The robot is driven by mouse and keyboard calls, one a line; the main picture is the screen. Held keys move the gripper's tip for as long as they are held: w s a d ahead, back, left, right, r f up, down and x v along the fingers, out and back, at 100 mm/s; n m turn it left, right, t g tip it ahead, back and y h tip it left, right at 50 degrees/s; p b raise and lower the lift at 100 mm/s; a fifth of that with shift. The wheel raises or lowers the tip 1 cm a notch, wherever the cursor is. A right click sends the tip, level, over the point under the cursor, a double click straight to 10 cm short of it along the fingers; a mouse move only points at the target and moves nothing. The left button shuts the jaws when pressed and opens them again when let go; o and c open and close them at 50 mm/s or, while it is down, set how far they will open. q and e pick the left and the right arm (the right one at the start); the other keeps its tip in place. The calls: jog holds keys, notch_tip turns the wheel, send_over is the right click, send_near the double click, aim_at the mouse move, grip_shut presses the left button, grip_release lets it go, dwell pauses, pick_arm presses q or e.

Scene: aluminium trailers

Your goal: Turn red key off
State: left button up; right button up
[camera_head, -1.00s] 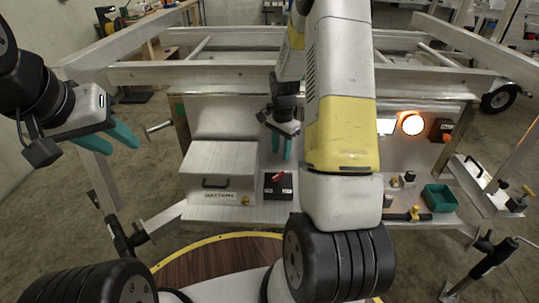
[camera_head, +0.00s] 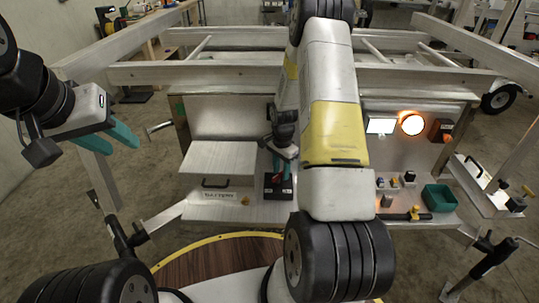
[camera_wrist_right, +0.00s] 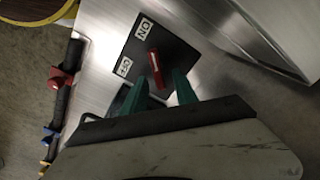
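The red key (camera_wrist_right: 155,68) sits on a black switch box (camera_head: 272,192) with white ON and OFF labels. In the right wrist view one end of the key points roughly toward the ON label (camera_wrist_right: 145,28); the OFF label (camera_wrist_right: 124,66) lies to its left. My right gripper (camera_head: 281,173) is just above the box, its teal fingers apart on either side of the key (camera_wrist_right: 160,80). I cannot tell whether they touch it. In the head view the fingers mostly hide the key. My left gripper (camera_head: 110,140) is open and empty, raised at the far left.
Trailer rails (camera_head: 240,72) run behind.

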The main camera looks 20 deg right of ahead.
jog(key=shift+c, duration=0.2)
grip_shut()
jog(key=shift+w+n, duration=0.1)
jog(key=shift+n, duration=0.3)
jog(key=n, duration=0.3)
jog(key=shift+w+a+n, duration=0.15)
jog(key=shift+a+n, duration=0.05)
jog(key=shift+n, duration=0.1)
jog(key=n, duration=0.4)
jog(key=shift+w+a+n, duration=0.15)
jog(key=shift+a+n, duration=0.1)
jog(key=shift+n, duration=0.05)
jog(key=n, duration=0.4)
jog(key=shift+a+n, duration=0.45)
jog(key=shift+n, duration=0.9)
jog(key=shift+a+n, duration=0.15)
jog(key=shift+n, duration=0.9)
